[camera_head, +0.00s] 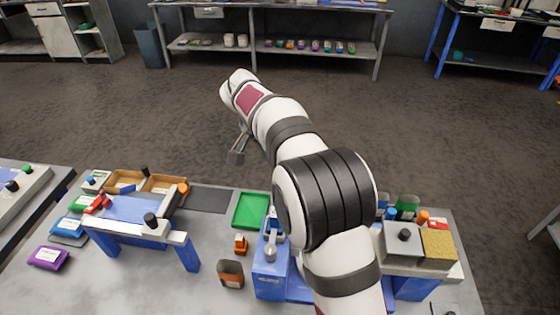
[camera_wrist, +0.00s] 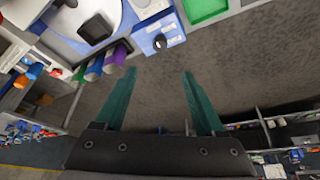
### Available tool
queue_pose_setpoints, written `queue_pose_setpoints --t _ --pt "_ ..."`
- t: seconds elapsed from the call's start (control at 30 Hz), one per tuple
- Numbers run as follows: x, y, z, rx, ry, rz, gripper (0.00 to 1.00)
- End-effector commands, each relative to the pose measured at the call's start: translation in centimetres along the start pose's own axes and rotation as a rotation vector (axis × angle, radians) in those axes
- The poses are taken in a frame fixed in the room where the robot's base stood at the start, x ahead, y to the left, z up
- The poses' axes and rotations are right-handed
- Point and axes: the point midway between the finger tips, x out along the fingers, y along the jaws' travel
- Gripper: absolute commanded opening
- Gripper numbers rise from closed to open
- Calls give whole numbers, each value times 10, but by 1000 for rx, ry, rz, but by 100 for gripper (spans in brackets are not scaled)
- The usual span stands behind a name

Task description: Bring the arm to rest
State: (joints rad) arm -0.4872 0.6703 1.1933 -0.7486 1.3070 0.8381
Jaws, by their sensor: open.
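My gripper (camera_wrist: 158,75) shows in the wrist view with its two green fingers spread apart and nothing between them. Beyond the fingers lies bare grey floor. In the head view my white and black arm reaches up and away from the bench, and the gripper (camera_head: 237,154) hangs past the bench's far edge, partly hidden by the wrist. It is apart from everything on the bench.
The grey bench (camera_head: 205,285) carries a green tray (camera_head: 250,210), a blue-and-white stand (camera_head: 140,218), small sacks such as a purple one (camera_head: 48,257), and an orange-brown item (camera_head: 230,274). A shelf bench (camera_head: 270,48) stands far back. Open floor (camera_head: 120,115) lies between.

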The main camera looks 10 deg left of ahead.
Motion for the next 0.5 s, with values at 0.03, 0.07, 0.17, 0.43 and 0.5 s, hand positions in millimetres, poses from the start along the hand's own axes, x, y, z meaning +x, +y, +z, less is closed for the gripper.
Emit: queue_pose_setpoints --t 0.03,0.07,0.17,0.43,0.5 --pt "0 0 0 0 0 0 72" --pt "0 0 0 0 0 0 72" --pt "0 0 0 0 0 0 72" --pt "-55 134 16 -22 -173 21 72" --pt "-75 196 50 -36 -262 6 72"
